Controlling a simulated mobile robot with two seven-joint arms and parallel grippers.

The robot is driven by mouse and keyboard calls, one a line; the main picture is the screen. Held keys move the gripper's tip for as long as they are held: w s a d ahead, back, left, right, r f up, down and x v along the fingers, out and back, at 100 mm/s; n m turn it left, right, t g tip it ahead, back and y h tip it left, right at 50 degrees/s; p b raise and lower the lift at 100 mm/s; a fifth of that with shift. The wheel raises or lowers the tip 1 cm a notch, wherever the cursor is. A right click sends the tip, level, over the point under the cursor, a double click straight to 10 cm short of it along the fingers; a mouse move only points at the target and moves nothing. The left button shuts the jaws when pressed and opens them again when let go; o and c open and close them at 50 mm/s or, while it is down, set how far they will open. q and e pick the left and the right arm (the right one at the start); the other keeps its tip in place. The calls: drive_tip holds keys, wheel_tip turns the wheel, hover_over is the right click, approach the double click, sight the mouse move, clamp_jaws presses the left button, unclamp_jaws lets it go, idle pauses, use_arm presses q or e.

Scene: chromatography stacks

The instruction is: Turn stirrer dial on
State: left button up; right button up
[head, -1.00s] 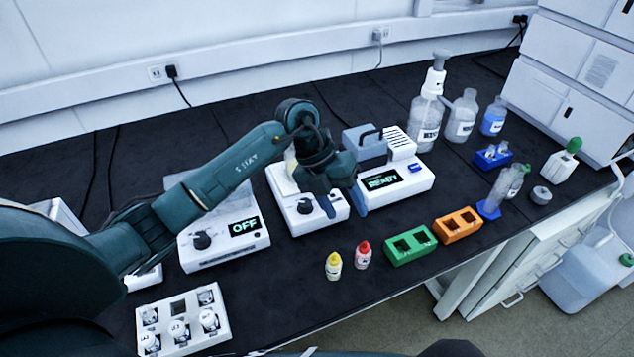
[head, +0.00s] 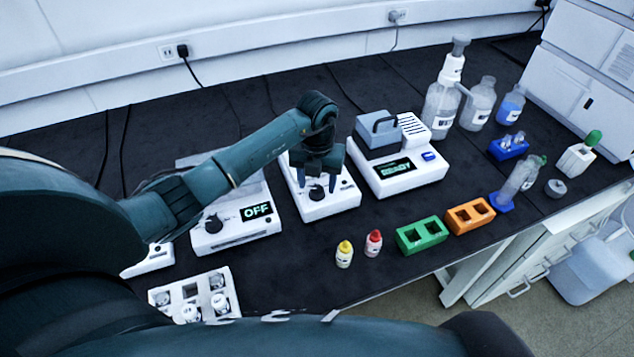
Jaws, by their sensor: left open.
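Two white devices with black dials stand side by side; I cannot read which is labelled the stirrer. The left device (head: 237,232) has a black dial (head: 213,223) and a display (head: 256,211) reading OFF. The middle device (head: 333,202) has a black dial (head: 317,193) on its front and no lit display that I can see. My left gripper (head: 319,171) is open and empty, pointing down over the middle device, just behind and above its dial. Its fingers hide part of that device's top. Contact with the dial cannot be made out. My right gripper is not in view.
A device (head: 408,176) reading READY stands close on the right. In front are a yellow-capped bottle (head: 344,255), a red-capped bottle (head: 373,244), a green rack (head: 421,236) and an orange rack (head: 470,216). A vial tray (head: 232,285) is at front left. Glass bottles stand back right.

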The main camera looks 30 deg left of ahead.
use_arm(q)
drive_tip(key=shift+f, duration=0.75)
drive_tip(key=shift+c, duration=0.3)
drive_tip(key=c, duration=0.9)
